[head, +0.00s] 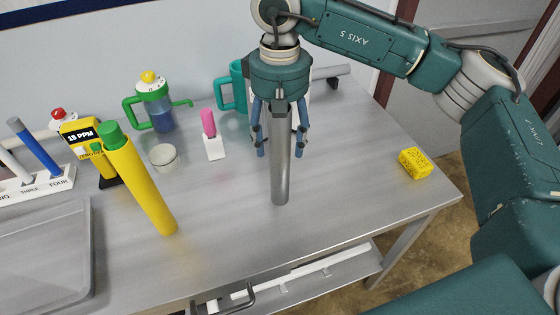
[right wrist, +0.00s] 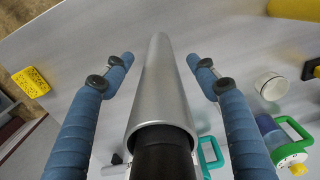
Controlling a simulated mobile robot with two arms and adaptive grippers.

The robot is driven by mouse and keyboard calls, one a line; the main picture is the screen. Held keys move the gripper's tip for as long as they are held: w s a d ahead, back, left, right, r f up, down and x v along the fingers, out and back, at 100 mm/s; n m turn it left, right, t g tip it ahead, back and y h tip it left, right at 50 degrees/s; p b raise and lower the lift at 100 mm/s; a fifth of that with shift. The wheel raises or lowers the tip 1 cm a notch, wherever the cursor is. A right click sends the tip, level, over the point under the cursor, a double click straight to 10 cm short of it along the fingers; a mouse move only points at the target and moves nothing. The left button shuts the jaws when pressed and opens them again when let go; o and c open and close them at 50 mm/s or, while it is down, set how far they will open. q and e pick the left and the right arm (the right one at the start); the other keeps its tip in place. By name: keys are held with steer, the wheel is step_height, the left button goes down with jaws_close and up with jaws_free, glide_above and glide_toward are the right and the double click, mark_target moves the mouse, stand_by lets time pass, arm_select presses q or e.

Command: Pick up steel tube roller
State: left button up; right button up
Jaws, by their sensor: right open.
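The steel tube roller (head: 280,182) is a grey metal tube, seemingly upright on the grey table in the head view. In the right wrist view the tube (right wrist: 160,95) runs between the spread fingers (right wrist: 160,62), with a gap on both sides. A dark part shows at its near end. My left gripper is not in view.
A yellow tube (head: 145,195) with a green end and a yellow meter (head: 82,132) stand to the left. A pink item (head: 208,123), a small cup (head: 164,157) and jugs (head: 157,108) are behind. A yellow sponge (head: 415,163) lies right.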

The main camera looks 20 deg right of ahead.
jaws_close()
steer(key=shift+r, duration=0.1)
stand_by(0.3)
